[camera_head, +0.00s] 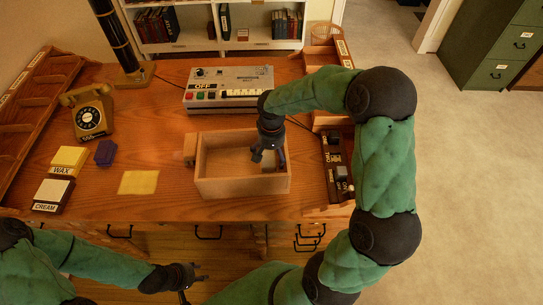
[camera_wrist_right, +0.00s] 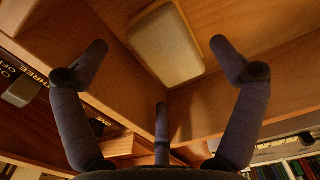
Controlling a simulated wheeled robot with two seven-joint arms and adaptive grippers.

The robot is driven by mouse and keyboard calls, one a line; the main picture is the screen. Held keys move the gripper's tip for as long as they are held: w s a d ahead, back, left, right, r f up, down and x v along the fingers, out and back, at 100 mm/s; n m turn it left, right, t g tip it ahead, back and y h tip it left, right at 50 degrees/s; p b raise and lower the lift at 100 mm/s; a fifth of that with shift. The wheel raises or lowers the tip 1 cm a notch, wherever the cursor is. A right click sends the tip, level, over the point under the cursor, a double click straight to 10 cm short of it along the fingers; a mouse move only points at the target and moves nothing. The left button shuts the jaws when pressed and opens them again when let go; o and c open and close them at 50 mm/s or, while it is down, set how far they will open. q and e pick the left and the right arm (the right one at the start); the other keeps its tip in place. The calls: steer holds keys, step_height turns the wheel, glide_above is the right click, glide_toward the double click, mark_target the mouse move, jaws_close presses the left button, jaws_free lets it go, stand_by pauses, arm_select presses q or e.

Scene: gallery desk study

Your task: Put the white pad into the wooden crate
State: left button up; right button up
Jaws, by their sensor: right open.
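The wooden crate (camera_head: 243,187) stands open-topped on the desk, right of the middle. My right gripper (camera_head: 266,158) reaches down into it with its fingers spread. In the right wrist view, the white pad (camera_wrist_right: 167,45), pale with rounded corners, lies inside the crate by a corner. It lies beyond the open fingers of my right gripper (camera_wrist_right: 160,60), which do not hold it. In the head view, the pad is hard to make out in the crate. My left gripper (camera_head: 195,279) is spread and empty, low in front of the desk.
A yellow cloth (camera_head: 138,182), a purple block (camera_head: 105,153), wax (camera_head: 68,160) and cream (camera_head: 53,195) boxes and a telephone (camera_head: 89,115) are to the left. A control box (camera_head: 230,87) stands behind the crate. Switches (camera_head: 338,172) lie to its right. Desk between cloth and crate is clear.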

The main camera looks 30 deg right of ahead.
mark_target(272, 158)
step_height(272, 158, up, 10)
steer(key=p, duration=0.2)
steer(key=shift+f, duration=0.25)
